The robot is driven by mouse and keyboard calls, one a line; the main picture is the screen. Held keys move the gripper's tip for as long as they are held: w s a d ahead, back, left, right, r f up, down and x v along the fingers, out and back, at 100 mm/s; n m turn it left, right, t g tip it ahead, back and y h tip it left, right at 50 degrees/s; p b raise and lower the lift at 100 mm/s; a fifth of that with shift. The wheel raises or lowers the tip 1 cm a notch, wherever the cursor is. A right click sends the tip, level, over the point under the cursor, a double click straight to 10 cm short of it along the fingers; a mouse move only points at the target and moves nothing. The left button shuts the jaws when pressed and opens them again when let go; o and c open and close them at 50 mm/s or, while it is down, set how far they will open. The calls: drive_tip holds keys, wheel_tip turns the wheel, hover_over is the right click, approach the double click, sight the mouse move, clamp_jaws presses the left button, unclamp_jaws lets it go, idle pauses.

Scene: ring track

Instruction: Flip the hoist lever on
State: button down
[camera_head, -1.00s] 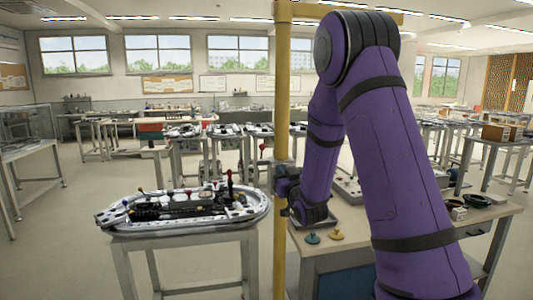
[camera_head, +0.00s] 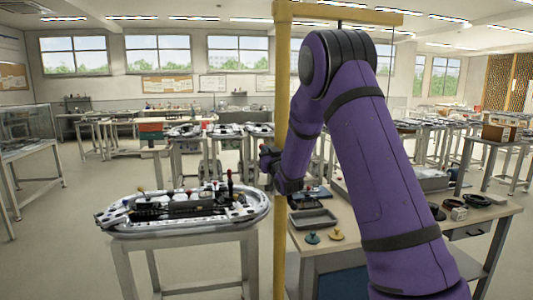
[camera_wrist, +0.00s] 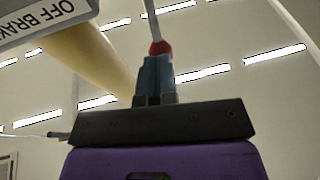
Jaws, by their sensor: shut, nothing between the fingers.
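The lever shows in the wrist view as a red ball knob (camera_wrist: 158,48) on a thin metal rod (camera_wrist: 152,20) that runs up out of the picture. My gripper (camera_wrist: 156,62) is shut and empty, and its fingertips are right at the knob. I cannot tell whether they touch it. A grey box (camera_wrist: 45,18) with a label reading "OFF" and "BRAKE" is at the upper left, by the yellow post (camera_wrist: 95,52). In the head view my gripper (camera_head: 266,158) is beside the yellow post (camera_head: 282,120); the lever cannot be made out there.
An oval metal track board (camera_head: 240,218) with several coloured levers stands on a stand at left. A workbench (camera_head: 375,240) at right holds a grey tray (camera_head: 313,219), a teal knob (camera_head: 312,238) and a yellow knob (camera_head: 337,235). More benches fill the back. The floor at left is clear.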

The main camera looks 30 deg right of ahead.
drive_tip(key=shift+r, duration=0.1)
idle(0.3)
drive_tip(key=w+r+g, duration=0.1)
drive_tip(key=g, duration=0.1)
drive_tip(key=w+g, duration=0.1)
drive_tip(key=g, duration=0.1)
drive_tip(key=w+d+r+m+g, duration=0.1)
drive_tip(key=shift+r+g, duration=0.3)
drive_tip(key=shift+g, duration=0.1)
drive_tip(key=shift+w+d+r, duration=0.1)
drive_tip(key=shift+w+d, duration=0.1)
drive_tip(key=shift+w, duration=0.55)
drive_tip(key=shift+w+d+r, duration=0.1)
drive_tip(key=shift+w+d, duration=0.05)
drive_tip(key=shift+w, duration=0.55)
